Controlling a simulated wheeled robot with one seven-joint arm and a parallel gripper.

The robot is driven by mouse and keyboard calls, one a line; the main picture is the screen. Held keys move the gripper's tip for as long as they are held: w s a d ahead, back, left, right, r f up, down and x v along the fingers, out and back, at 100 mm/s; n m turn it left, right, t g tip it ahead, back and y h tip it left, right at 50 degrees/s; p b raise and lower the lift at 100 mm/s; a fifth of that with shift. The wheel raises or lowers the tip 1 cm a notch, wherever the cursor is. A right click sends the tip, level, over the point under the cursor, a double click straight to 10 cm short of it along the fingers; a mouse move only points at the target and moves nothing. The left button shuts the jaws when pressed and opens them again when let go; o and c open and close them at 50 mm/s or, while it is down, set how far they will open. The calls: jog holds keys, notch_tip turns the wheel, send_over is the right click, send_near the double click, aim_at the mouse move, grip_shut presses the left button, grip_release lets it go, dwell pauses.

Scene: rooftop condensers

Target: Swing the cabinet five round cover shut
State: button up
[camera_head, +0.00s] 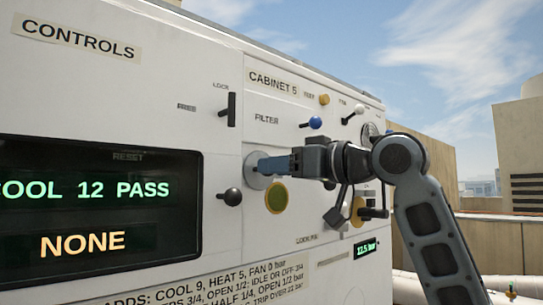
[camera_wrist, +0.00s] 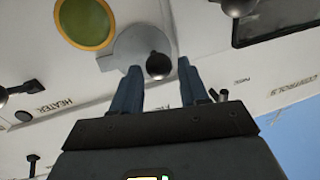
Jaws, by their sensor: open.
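The round cover is a grey disc (camera_head: 256,172) on the cabinet 5 panel in the head view, partly hidden behind my fingers. It sits up and left of a green round window with a yellow rim (camera_head: 277,197), which is uncovered. In the wrist view the grey cover (camera_wrist: 128,42) lies beside the green window (camera_wrist: 85,20) and carries a black ball knob (camera_wrist: 158,66). My gripper (camera_head: 274,165) is at the cover, pointing at the panel. In the wrist view my open gripper (camera_wrist: 159,68) has one finger on each side of the knob; I cannot tell whether either touches it.
A black lever knob (camera_head: 233,197) stands out left of the window. A blue knob (camera_head: 315,122), a yellow knob (camera_head: 324,99) and a white knob (camera_head: 360,108) are above my gripper. A dark display (camera_head: 100,205) fills the lower left.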

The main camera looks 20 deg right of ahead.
jog(key=shift+x, duration=1.55)
grip_shut()
jog(key=shift+a, duration=0.1)
